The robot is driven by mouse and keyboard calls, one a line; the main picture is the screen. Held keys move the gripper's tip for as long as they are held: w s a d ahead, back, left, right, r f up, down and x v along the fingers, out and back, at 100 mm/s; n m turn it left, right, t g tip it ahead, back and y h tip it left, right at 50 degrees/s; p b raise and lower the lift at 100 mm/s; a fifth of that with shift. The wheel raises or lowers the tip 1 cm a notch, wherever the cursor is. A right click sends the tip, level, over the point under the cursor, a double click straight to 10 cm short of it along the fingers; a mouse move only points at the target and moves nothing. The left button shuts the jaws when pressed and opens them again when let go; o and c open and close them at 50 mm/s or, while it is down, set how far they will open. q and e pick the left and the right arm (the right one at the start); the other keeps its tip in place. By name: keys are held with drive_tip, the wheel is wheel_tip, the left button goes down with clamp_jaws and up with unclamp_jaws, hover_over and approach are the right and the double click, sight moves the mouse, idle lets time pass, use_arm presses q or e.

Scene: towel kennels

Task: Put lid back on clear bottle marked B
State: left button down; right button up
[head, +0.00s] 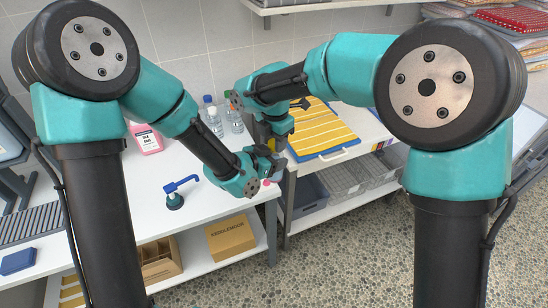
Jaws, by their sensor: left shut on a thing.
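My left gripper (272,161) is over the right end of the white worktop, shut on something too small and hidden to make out. My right gripper (277,142) is just above and behind it, close to it. Its fingers are mostly hidden, so I cannot tell if it is open. I cannot read a letter B on any bottle, and the loose lid cannot be made out.
A pink jug (147,139) stands at the back left. A blue pump-like tool (175,200) stands mid-worktop. A yellow striped towel (322,128) lies on a blue-edged board at the right. A cardboard box (230,238) sits on the lower shelf. The worktop's front left is clear.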

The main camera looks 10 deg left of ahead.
drive_tip(key=c, duration=0.5)
drive_tip(key=shift+m, duration=1.6)
drive_tip(key=o, duration=1)
drive_tip(key=shift+r, duration=2.25)
drive_tip(key=shift+c, duration=0.4)
